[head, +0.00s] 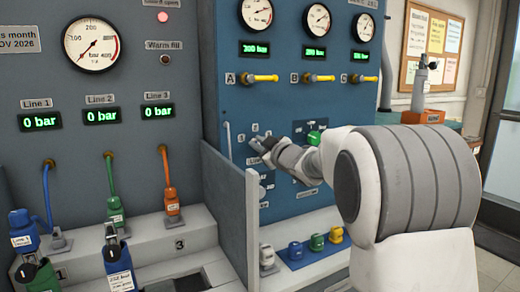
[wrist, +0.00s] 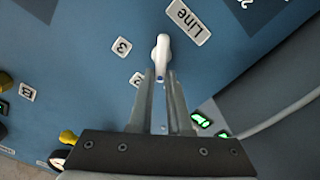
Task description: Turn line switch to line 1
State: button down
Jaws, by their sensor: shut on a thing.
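The line switch is a white lever knob (wrist: 163,50) with a small blue mark at its end, on the blue panel. In the wrist view its lower end is between my fingertips, and my gripper (wrist: 162,80) is shut on it. A "Line" label (wrist: 188,20) and small "3" (wrist: 122,47) and "2" (wrist: 137,79) plates are beside it. I cannot tell which number the knob points to. In the head view my gripper (head: 262,146) is at the panel and mostly hides the switch.
A grey divider panel (head: 228,205) stands just left of my arm. Gauges and yellow valves A (head: 260,78), B and C are above. Blue, green and yellow caps (head: 316,242) sit on a ledge below. Line 1, 2 and 3 displays (head: 40,121) on the left read 0 bar.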

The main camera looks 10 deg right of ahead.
jog(key=n+b, duration=0.2)
jog(key=n, duration=0.2)
jog(key=shift+s+a+f+n+b, duration=0.1)
jog(key=shift+a+f+n+b, duration=0.2)
jog(key=shift+f+n+b, duration=0.1)
dwell(0.4)
jog(key=c, duration=0.9)
grip_release()
jog(key=shift+o, duration=0.2)
jog(key=shift+s+r, duration=0.1)
jog(key=p+v, duration=0.2)
jog(key=v, duration=1.5)
jog(key=shift+s, duration=0.1)
